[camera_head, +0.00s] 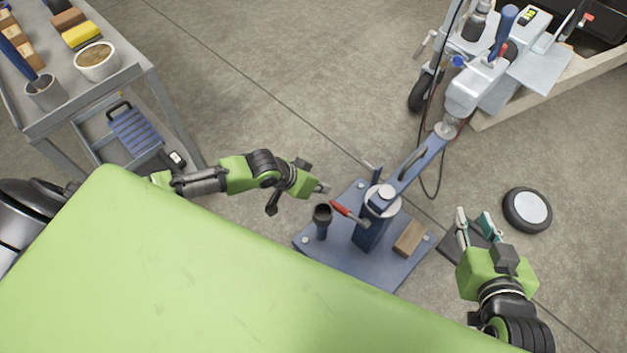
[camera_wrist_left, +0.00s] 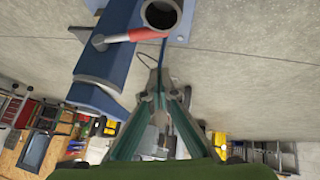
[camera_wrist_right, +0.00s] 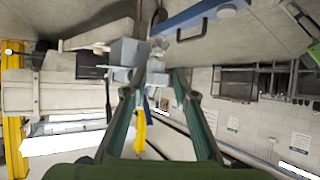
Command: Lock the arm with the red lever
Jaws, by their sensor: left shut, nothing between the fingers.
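The red lever (camera_head: 347,211) sticks out from the left side of the blue post (camera_head: 371,232). The blue arm (camera_head: 418,165) runs from the post's top up and right to the grey machine. My left gripper (camera_head: 326,188) is shut and empty, just up and left of the lever, apparently apart from it. In the left wrist view, the red lever (camera_wrist_left: 128,35) lies beyond and above the fingertips (camera_wrist_left: 156,88), beside a dark round cup. My right gripper (camera_head: 473,215) is open and empty, right of the post. In the right wrist view its fingers (camera_wrist_right: 162,82) stand apart.
The post stands on a blue base plate (camera_head: 312,247) with a dark cup (camera_head: 322,214) and a wooden block (camera_head: 409,238). A wheel (camera_head: 527,210) lies at the right. A grey cart (camera_head: 88,97) stands at the upper left. Open floor lies between.

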